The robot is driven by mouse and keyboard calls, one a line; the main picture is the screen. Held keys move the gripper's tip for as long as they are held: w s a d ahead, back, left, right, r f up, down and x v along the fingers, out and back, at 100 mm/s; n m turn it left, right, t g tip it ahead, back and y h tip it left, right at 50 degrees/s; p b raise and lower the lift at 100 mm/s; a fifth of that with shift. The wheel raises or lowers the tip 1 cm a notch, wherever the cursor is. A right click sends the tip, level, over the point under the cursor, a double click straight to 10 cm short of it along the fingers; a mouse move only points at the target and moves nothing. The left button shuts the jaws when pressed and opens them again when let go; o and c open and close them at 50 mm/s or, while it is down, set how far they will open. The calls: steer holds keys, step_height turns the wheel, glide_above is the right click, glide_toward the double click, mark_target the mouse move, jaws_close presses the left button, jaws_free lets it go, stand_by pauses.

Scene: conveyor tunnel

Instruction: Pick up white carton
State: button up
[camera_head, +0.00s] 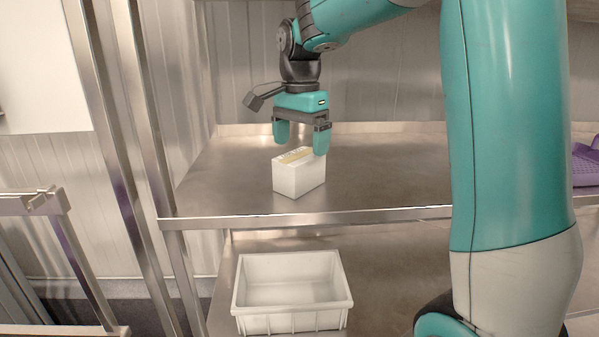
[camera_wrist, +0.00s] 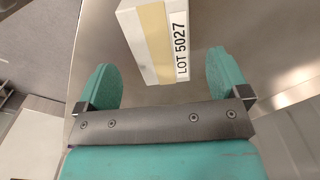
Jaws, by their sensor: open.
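The white carton (camera_head: 298,175) stands on the upper metal shelf, with a tan strip of tape along its top. In the wrist view the carton (camera_wrist: 133,35) shows a "LOT 5027" label beside the tape, and its far part is cut off by the top edge. My gripper (camera_head: 301,143) is open just above and behind the carton in the head view. In the wrist view my gripper (camera_wrist: 165,80) has its two teal fingers apart, with the carton's near end between and slightly beyond them. I cannot tell whether a finger touches it.
A white empty bin (camera_head: 290,318) sits on the lower shelf below. A purple object (camera_head: 585,168) lies at the far right of the upper shelf (camera_head: 390,165). Metal posts (camera_head: 120,130) rise at the left. The shelf around the carton is clear.

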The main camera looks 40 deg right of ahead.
mark_target(300, 155)
step_height(300, 155, down, 4)
steer(key=shift+f+p, duration=0.25)
steer(key=shift+p, duration=0.1)
steer(key=c, duration=1.2)
steer(key=shift+w+r, duration=0.1)
steer(key=shift+r, duration=0.1)
steer(key=shift+r, duration=0.65)
steer(key=shift+a+r+b, duration=0.15)
steer(key=shift+r+b, duration=0.4)
steer(key=shift+r, duration=0.4)
steer(key=s+a+b, duration=0.1)
steer(key=s+a, duration=0.2)
steer(key=s, duration=0.2)
steer(key=s+a+b, duration=0.1)
steer(key=s+a, duration=0.2)
steer(key=s, duration=0.2)
steer(key=s+a+b, duration=0.2)
steer(key=s+a, duration=0.1)
steer(key=s, duration=0.2)
steer(key=shift+a, duration=0.4)
